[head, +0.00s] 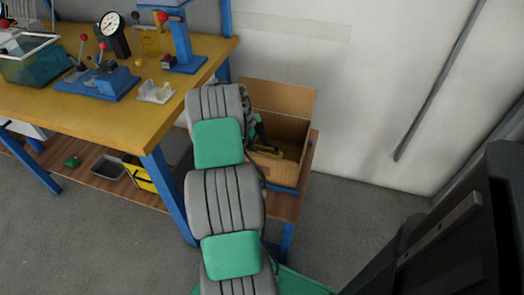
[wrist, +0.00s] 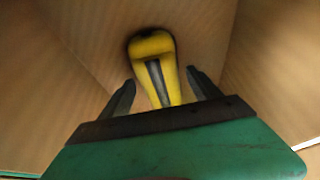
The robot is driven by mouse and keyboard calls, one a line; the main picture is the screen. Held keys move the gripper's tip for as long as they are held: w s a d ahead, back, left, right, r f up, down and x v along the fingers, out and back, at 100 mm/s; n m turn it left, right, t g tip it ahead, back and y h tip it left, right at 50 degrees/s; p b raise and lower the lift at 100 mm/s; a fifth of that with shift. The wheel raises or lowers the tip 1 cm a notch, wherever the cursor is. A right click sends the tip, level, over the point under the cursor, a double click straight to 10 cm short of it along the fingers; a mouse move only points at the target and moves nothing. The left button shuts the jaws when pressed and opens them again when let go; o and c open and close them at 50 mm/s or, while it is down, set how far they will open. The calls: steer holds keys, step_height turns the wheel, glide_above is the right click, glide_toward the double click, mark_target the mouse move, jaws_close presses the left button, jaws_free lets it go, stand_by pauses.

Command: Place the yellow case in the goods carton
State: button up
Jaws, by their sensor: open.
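The yellow case (wrist: 152,46) has a dark stripe along it and lies inside the goods carton (wrist: 75,75) in the wrist view. In the head view the open cardboard goods carton (head: 282,95) stands on the lower wooden shelf, and a bit of the yellow case (head: 270,152) shows inside. My gripper (wrist: 156,82) is open, reaching down into the carton, with one dark finger on each side of the case's near end. I cannot tell whether the fingers touch it. My arm hides part of the carton's left side in the head view.
A yellow-topped workbench (head: 130,115) with blue legs stands left of the carton, holding a dial gauge (head: 112,30), a blue fixture (head: 97,83) and a teal bin (head: 30,60). A grey tray (head: 108,167) sits on the shelf below. A white wall is behind the carton.

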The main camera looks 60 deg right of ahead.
steer(key=p+v, duration=0.3)
steer(key=v, duration=0.8)
steer(key=shift+w+r, duration=0.2)
